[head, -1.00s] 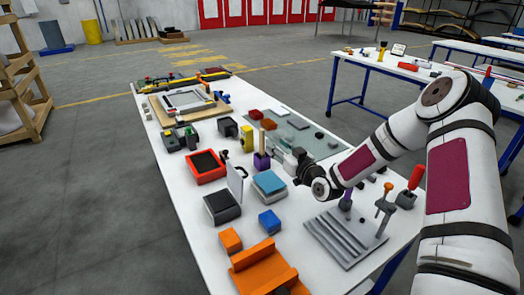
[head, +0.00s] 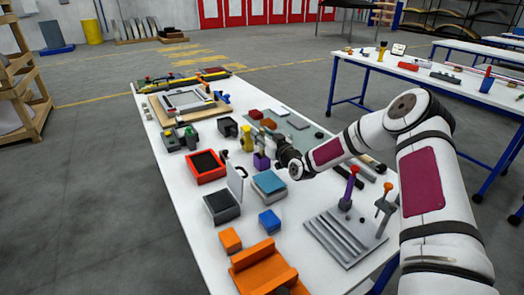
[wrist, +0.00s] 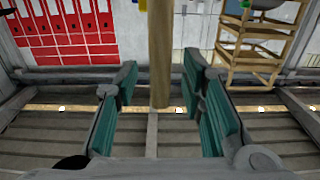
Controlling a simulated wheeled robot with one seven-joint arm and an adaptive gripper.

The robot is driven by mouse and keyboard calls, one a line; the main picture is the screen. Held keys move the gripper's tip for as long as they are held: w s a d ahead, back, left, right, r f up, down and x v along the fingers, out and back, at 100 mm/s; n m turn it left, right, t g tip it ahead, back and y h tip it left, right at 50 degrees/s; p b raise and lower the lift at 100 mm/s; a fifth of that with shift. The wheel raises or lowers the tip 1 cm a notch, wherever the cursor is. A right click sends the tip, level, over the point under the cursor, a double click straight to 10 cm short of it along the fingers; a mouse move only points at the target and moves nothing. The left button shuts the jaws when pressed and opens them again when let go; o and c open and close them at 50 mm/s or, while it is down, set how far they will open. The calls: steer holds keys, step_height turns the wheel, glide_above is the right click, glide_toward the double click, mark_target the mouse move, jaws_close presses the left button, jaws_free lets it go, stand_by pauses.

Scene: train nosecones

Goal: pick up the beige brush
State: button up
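The beige brush shows in the wrist view as a plain upright beige handle (wrist: 160,50) between the two teal-padded fingers of my gripper (wrist: 160,108). The fingers are spread, with a visible gap on both sides of the handle. In the head view my gripper (head: 266,138) is low over the table, just above and beside a purple block (head: 261,160). The handle is mostly hidden behind my gripper there, and the brush's other end cannot be made out.
A yellow object (head: 247,138) stands close left of my gripper. A red tray (head: 205,166), a blue-topped box (head: 269,184) and a dark open box (head: 222,206) are nearby on the white table (head: 185,230). A grey slotted rack (head: 340,238) stands at the front right.

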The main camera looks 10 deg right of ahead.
jaws_close()
steer(key=shift+r, duration=0.1)
